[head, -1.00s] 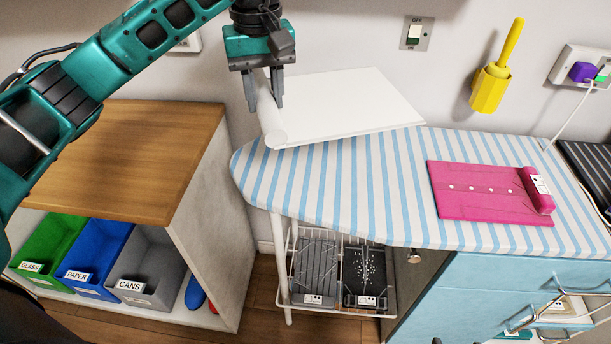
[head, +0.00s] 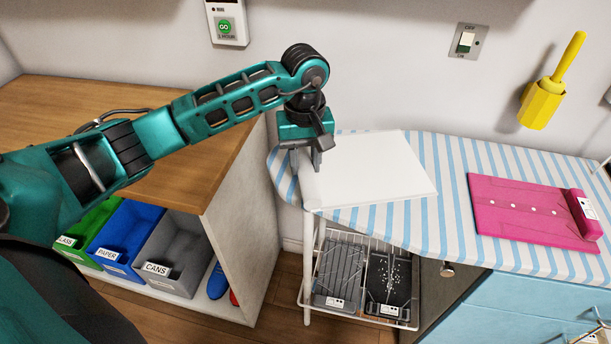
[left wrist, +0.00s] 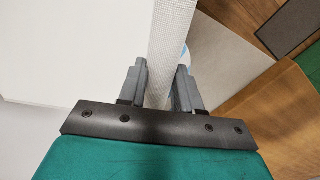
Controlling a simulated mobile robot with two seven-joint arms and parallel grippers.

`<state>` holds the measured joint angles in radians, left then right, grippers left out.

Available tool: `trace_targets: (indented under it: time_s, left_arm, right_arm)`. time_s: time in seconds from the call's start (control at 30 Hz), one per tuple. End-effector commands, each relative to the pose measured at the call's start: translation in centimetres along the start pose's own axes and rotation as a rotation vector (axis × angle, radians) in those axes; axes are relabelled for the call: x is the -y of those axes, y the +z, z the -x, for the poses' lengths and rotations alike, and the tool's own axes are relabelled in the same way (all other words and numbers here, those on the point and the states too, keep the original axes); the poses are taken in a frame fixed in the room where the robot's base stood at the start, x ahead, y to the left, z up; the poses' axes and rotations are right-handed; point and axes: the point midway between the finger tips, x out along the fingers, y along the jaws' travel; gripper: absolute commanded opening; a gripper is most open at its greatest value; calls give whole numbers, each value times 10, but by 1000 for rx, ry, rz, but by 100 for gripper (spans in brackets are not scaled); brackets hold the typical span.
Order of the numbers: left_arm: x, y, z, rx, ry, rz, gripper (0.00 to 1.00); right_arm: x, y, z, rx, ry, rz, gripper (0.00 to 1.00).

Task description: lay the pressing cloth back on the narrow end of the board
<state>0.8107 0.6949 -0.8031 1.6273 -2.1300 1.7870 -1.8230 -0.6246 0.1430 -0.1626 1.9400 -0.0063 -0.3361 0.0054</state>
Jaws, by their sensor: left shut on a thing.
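The pressing cloth (head: 372,170) is a flat white sheet with a thick rolled edge on its left side. It lies over, or very close above, the narrow left end of the blue-and-white striped board (head: 450,165); I cannot tell whether all of it touches. My left gripper (head: 306,165) is shut on the rolled edge at the board's left tip. In the left wrist view the roll (left wrist: 172,50) of the cloth runs between the two fingers (left wrist: 160,90), with the white sheet to its left. My right gripper is not in view.
A pink mat (head: 530,210) lies on the board's right part. A wooden-topped cabinet (head: 60,110) with green, blue and grey bins stands left of the board. A wire basket (head: 360,275) sits below. A yellow holder (head: 541,103) hangs on the wall.

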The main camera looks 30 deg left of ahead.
Motion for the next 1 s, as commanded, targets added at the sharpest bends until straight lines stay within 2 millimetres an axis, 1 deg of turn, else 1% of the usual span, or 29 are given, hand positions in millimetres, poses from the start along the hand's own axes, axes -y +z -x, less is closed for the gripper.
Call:
trace_targets:
  time_s: [0.17, 0.33, 0.4, 0.67, 0.77, 0.8, 1.0]
  left_arm:
    - [0, 0, -12, 2, 0, 0, 0]
    - [0, 1, -38, 4, -1, 1, 0]
    - [0, 0, -45, 2, 0, 1, 0]
    - [0, 0, -47, -1, 1, 0, 0]
    - [0, 0, -50, -1, 1, 0, 0]
    - [0, 0, -51, -1, 0, 0, 34]
    - [0, 0, -49, 0, 0, 0, 54]
  right_arm:
    - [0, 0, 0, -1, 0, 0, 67]
    - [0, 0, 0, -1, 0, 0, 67]
    - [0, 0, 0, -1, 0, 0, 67]
    - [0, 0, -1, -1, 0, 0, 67]
    - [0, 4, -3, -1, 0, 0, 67]
    - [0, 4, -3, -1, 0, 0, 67]
    - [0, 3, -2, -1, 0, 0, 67]
